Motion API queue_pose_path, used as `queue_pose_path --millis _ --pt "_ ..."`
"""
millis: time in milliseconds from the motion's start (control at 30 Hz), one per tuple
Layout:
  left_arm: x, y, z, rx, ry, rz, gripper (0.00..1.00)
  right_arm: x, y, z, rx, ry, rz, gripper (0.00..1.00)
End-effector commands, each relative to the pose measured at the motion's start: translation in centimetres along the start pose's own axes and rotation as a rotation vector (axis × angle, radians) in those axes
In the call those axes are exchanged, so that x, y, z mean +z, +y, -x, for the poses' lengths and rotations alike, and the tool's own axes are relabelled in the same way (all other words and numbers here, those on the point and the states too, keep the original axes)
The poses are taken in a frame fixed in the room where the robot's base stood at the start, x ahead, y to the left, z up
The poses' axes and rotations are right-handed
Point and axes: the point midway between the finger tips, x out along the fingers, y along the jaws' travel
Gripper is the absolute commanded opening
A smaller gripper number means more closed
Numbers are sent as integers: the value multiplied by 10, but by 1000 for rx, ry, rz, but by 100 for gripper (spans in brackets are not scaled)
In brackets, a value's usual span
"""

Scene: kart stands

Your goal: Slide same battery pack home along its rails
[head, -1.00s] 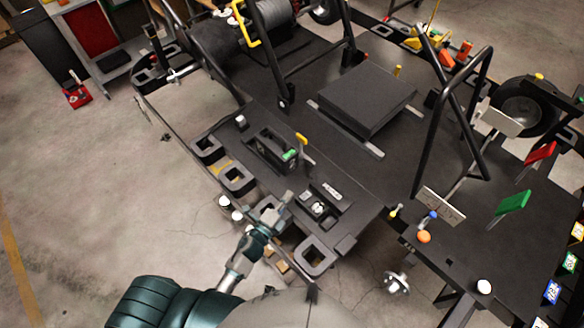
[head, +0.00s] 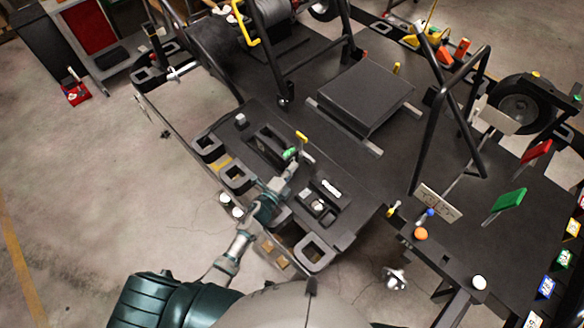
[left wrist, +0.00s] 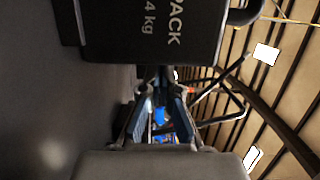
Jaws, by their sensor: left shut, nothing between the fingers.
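The battery pack is a black box whose white "PACK" and "4 kg" lettering shows close up in the left wrist view (left wrist: 145,28). In the head view it appears to be the small dark handled box (head: 268,146) in the tray by the near edge of the kart deck. A green part shows at its right end. My left gripper (head: 292,168) is shut and empty just right of that end. In the left wrist view its fingers (left wrist: 163,82) lie beside the pack's lettered face; I cannot tell whether they touch. The rails under the pack are hidden. My right gripper is out of view.
A yellow-topped lever (head: 302,136) stands beside the tray. A larger flat black box (head: 367,95) sits on grey strips behind. Bent black tubes rise at the right, near a green flag-like plate (head: 509,201). Open floor lies to the left.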

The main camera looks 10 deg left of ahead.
Motion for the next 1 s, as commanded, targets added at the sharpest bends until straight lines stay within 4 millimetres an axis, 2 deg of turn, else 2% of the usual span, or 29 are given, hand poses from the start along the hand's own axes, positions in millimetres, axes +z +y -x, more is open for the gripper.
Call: queue_pose_path --millis 200,433,533,1000 --pt "3 0 0 0 -1 -2 0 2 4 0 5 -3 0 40" --pt "44 1 -10 1 -3 -5 0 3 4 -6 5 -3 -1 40" --pt "54 1 -13 1 -2 -1 0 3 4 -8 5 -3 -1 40" --pt "61 0 -13 1 -9 -1 0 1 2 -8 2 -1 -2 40"
